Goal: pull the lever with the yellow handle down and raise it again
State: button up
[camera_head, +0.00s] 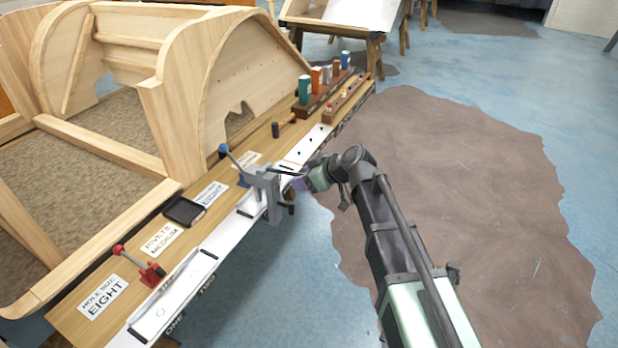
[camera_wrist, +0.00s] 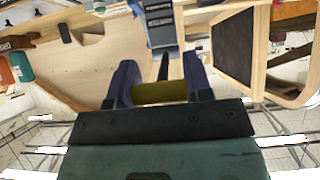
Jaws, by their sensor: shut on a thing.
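The yellow handle (camera_wrist: 158,92) lies crosswise between the two purple fingers of my gripper (camera_wrist: 158,88) in the wrist view. My gripper is shut on it. A dark lever bar (camera_wrist: 163,67) runs from the handle toward a grey-blue tool body (camera_wrist: 160,25). In the head view my gripper (camera_head: 301,181) is at the right side of the grey bench tool (camera_head: 265,183), at the bench's edge. The dark lever bar (camera_head: 285,172) reaches from the tool to my gripper, roughly level. The yellow handle cannot be made out in the head view.
A blue-knobbed lever (camera_head: 230,154) stands just left of the grey tool. A red-handled tool (camera_head: 150,272), a black tray (camera_head: 184,211) and labels lie along the bench. Bottles (camera_head: 318,80) stand in a rack beyond. Open floor (camera_head: 470,170) lies to the right.

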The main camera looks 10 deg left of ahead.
jog(key=shift+f, duration=0.45)
jog(key=o, duration=1.3)
jog(key=p+v, duration=0.6)
jog(key=v, duration=0.4)
jog(key=shift+s+d+r, duration=0.1)
jog(key=shift+d+r, duration=0.15)
